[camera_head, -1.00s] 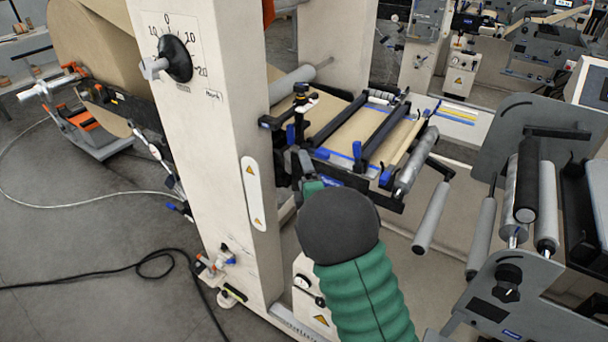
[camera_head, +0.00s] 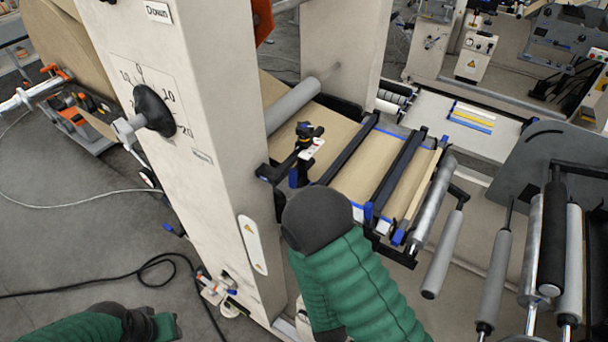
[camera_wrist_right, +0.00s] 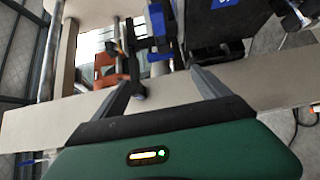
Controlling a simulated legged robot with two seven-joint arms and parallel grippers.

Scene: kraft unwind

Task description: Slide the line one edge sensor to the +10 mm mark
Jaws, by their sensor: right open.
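The edge sensor (camera_head: 309,148), a small black and white unit with a dark knob on top, sits on a dark bracket at the left side of the kraft web (camera_head: 358,160). Its scale and mark are too small to read. My right arm reaches up from below, its dark end just in front of the sensor bracket and hiding the gripper in the head view. In the right wrist view my right gripper (camera_wrist_right: 160,86) is open, with nothing between its fingers; dark, blue and orange parts lie beyond. My left arm shows at the lower left; its fingers cannot be made out.
A cream machine column (camera_head: 205,150) with a black dial knob (camera_head: 153,110) stands left of the sensor. Dark crossbars with blue ends span the web. Grey rollers (camera_head: 443,250) hang to the right. A black cable lies on the floor.

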